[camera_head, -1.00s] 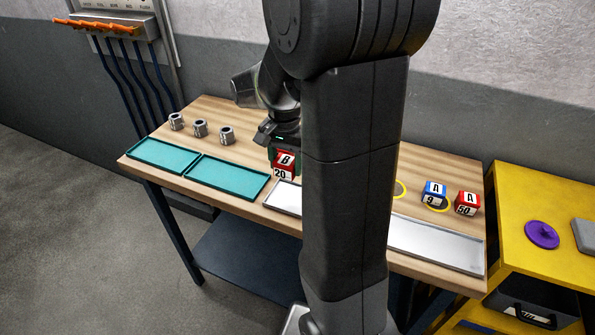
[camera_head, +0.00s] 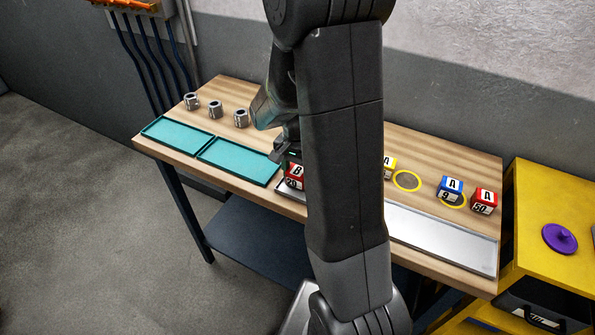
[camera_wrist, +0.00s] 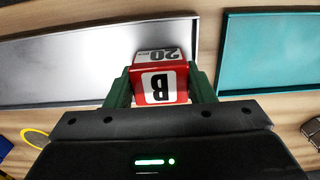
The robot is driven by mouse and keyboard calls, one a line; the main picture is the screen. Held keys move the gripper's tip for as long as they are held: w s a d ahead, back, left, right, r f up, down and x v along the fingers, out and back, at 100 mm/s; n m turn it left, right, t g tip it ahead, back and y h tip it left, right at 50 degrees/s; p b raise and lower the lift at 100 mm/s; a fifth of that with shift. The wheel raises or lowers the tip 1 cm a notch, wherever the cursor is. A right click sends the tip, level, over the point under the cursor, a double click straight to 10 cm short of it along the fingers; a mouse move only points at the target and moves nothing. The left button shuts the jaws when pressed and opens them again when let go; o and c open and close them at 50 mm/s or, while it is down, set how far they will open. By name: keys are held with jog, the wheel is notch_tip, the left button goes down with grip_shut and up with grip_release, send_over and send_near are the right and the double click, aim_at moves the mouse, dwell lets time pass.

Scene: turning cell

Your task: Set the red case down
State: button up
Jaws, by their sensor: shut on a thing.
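A red case (camera_wrist: 160,84) with white panels marked B and 20 is between the green fingers of my gripper (camera_wrist: 160,88) in the wrist view. My gripper is shut on it. In the head view the red case (camera_head: 294,177) is at the left end of a silver tray (camera_head: 371,195), partly hidden by my arm. In the wrist view the case overlaps the silver tray (camera_wrist: 60,65), near its end. I cannot tell whether the case touches the tray or hangs just above it.
Two teal trays (camera_head: 240,161) (camera_head: 178,134) lie to the left, with several metal nuts (camera_head: 215,109) behind.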

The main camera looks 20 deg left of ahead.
aim_at(298, 171)
jog(key=shift+f, duration=0.1)
jog(key=o, duration=1.1)
jog(key=shift+d, duration=0.15)
jog(key=shift+w+a+r, duration=0.15)
jog(key=shift+a+r, duration=0.1)
jog(key=shift+r, duration=0.2)
jog(key=r, duration=1.1)
jog(key=shift+s+d+r, duration=0.1)
jog(key=shift+s+r, duration=0.1)
